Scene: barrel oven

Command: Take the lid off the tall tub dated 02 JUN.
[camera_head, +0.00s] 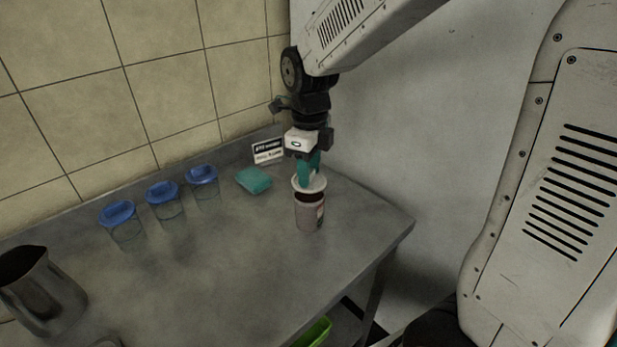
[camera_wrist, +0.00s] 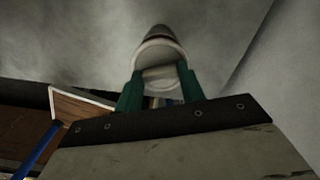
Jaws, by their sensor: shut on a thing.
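A tub (camera_head: 308,216) with greyish-pink sides and a small label stands upright near the table's right end; its date is too small to read. My gripper (camera_head: 309,178) is above it, its green fingers pointing down and shut on a pale lid (camera_head: 320,184). The lid looks tilted over the tub, with the tub's dark opening showing below it. I cannot tell whether the lid still touches the rim. In the wrist view the lid (camera_wrist: 160,52) sits between the two fingers (camera_wrist: 160,88), and part of the tub (camera_wrist: 157,32) shows beyond it.
Three clear tubs with blue lids (camera_head: 118,213) stand in a row to the left. A teal block (camera_head: 253,180) and a small sign (camera_head: 268,151) are at the back by the wall. A metal jug (camera_head: 40,290) stands front left. The middle of the steel table (camera_head: 215,270) is clear.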

